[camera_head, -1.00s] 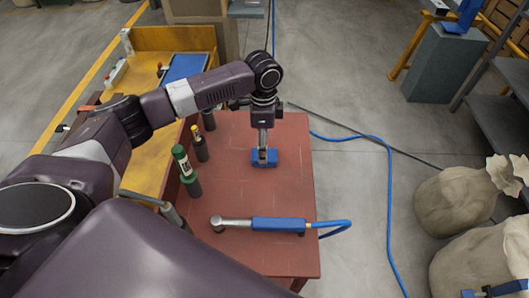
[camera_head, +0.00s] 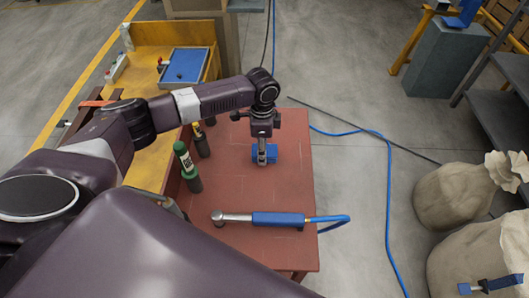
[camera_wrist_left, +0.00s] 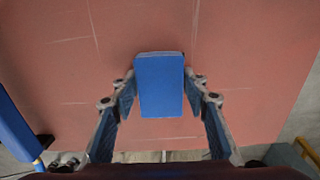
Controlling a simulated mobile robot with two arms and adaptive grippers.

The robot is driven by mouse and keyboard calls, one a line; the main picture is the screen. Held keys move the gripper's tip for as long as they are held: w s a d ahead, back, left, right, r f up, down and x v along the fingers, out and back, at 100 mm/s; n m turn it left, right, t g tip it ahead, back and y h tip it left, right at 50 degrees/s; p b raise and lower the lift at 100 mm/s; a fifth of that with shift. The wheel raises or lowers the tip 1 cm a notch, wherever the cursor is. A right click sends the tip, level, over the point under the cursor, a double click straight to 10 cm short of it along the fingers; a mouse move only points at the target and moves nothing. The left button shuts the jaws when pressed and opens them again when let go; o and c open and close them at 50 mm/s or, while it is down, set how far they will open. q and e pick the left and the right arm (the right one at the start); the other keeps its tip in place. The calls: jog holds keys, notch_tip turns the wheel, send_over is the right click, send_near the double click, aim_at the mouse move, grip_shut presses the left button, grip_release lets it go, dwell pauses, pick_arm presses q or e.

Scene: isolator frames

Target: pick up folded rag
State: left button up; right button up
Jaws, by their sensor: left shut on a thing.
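The folded rag (camera_head: 271,155) is a small blue block-like pad over the red-brown table top (camera_head: 235,255). My left gripper (camera_head: 263,157) points straight down and is shut on it. In the left wrist view the rag (camera_wrist_left: 160,85) sits between the two fingers, one on its left side and one on its right. The table surface shows around it. I cannot tell whether the rag touches the table or hangs just above it.
A blue-handled tool (camera_head: 275,219) with a blue hose lies at the table's near side. Several bottles, one green-topped (camera_head: 186,165), stand along the left edge. A yellow bench (camera_head: 150,150) adjoins on the left. Sacks (camera_head: 455,195) stand on the right.

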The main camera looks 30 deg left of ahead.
pick_arm(q)
jog(key=shift+c, duration=0.5)
jog(key=shift+r, duration=0.1)
jog(key=shift+r, duration=0.2)
notch_tip(320, 180, up, 20)
jog(key=b, duration=0.2)
jog(key=shift+f, duration=0.25)
